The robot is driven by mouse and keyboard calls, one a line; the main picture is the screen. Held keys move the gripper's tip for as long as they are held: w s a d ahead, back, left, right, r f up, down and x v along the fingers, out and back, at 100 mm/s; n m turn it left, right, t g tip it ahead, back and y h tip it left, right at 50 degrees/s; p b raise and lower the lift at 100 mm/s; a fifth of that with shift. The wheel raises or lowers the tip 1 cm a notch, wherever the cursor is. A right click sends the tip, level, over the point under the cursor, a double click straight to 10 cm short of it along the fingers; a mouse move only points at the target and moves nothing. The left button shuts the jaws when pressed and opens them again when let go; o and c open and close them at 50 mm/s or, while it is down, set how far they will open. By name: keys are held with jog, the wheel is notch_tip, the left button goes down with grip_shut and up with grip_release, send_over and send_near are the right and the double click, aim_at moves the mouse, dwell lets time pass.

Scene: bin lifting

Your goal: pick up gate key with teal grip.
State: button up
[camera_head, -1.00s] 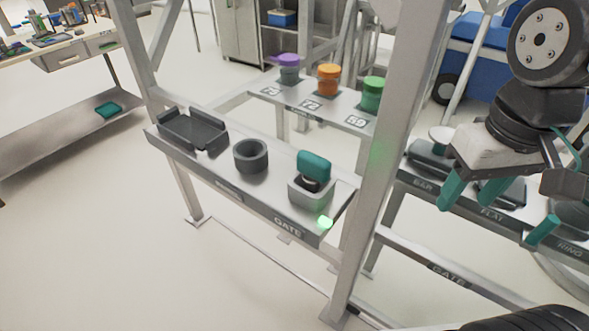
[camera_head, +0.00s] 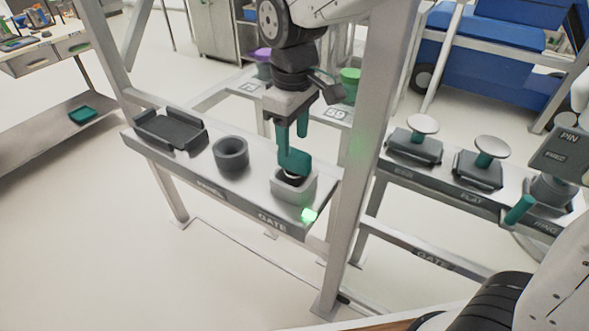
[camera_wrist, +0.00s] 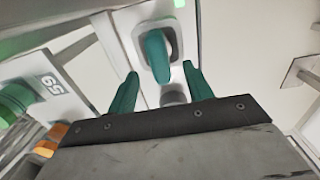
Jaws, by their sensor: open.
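The gate key (camera_head: 296,163) has a teal grip and stands upright in a grey square socket (camera_head: 306,188) at the right end of the shelf marked GATE. In the wrist view its teal grip (camera_wrist: 157,52) shows ahead, between the two fingertips and nearer the right one in part. My gripper (camera_head: 293,142) has teal fingers, points down and is open just above the key. In the head view one finger overlaps the grip's top, so the exact gap is hard to tell. In the wrist view my gripper (camera_wrist: 160,70) holds nothing.
A green light (camera_head: 309,215) glows by the socket. A dark round cup (camera_head: 230,154) and a dark tray (camera_head: 171,130) sit left on the shelf. A metal post (camera_head: 372,130) rises close to the right. Lidded jars, including a green one (camera_head: 349,82), stand behind.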

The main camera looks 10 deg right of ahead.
notch_tip(320, 180, down, 5)
jog(key=shift+d+r, duration=0.15)
jog(key=shift+c, duration=0.3)
jog(key=c, duration=1)
grip_shut()
notch_tip(320, 180, up, 10)
jog(key=shift+r, duration=0.1)
notch_tip(320, 180, up, 6)
send_over(294, 150)
